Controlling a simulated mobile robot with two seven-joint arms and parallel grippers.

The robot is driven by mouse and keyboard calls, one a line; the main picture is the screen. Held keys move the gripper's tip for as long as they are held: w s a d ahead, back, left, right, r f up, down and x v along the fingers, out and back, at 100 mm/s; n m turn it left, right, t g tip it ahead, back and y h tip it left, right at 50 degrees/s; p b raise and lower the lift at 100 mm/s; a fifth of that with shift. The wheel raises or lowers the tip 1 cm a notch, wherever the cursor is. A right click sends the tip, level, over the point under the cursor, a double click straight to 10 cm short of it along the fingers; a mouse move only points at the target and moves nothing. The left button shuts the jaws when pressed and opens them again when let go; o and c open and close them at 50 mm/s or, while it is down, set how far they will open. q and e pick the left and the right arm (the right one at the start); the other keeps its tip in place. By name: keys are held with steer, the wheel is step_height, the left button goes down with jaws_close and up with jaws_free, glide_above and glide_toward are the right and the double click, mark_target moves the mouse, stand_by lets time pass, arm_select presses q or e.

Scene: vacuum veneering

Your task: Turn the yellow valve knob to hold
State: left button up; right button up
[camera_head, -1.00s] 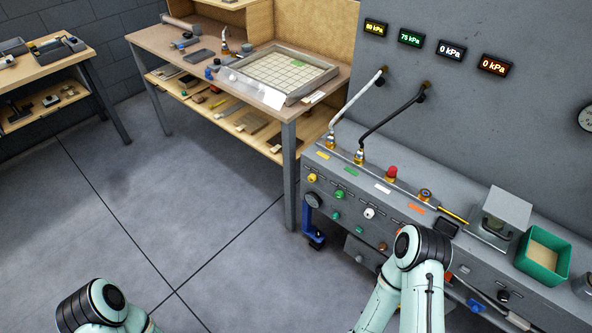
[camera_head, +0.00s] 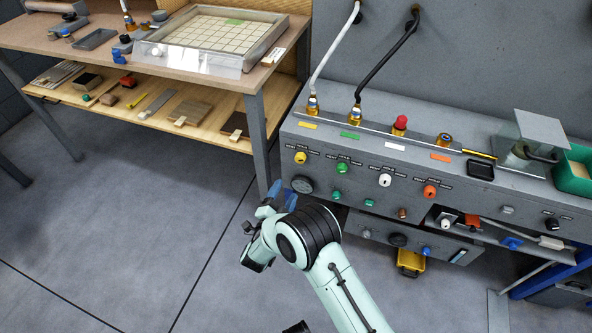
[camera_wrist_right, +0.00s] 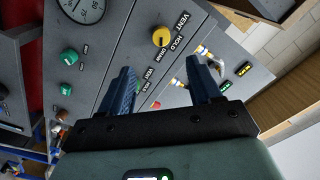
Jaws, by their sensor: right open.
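The yellow valve knob (camera_head: 300,157) sits on the front of the grey control panel, at the left end of a row of coloured knobs. In the right wrist view the yellow knob (camera_wrist_right: 162,36) lies ahead of the fingertips, between them in the picture, beside the words VENT and HOLD. Which word it points at I cannot tell. My right gripper (camera_head: 277,197) is below and left of the knob, apart from it. Its two blue fingers (camera_wrist_right: 162,75) are open and empty.
Green (camera_head: 342,168), white (camera_head: 384,180) and orange (camera_head: 429,191) knobs share the row. A round gauge (camera_head: 302,184) sits under the yellow knob. White (camera_head: 330,55) and black (camera_head: 382,60) hoses rise from the panel top. A wooden workbench (camera_head: 215,75) stands at left, with open floor before it.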

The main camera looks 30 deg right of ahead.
steer(key=b, duration=0.1)
glide_toward(299, 160)
steer(key=d, duration=0.1)
arm_select(q)
steer(key=shift+g, duration=0.4)
steer(key=f, duration=0.1)
steer(key=s+a+f+b, duration=0.1)
steer(key=f, duration=0.2)
steer(key=shift+s+a+b, duration=0.2)
steer(key=shift+s+b, duration=0.1)
steer(key=shift+s, duration=0.1)
arm_select(e)
steer(key=x, duration=0.8)
steer(key=shift+w+a, duration=0.1)
steer(key=shift+w, duration=0.15)
steer(key=c, duration=1)
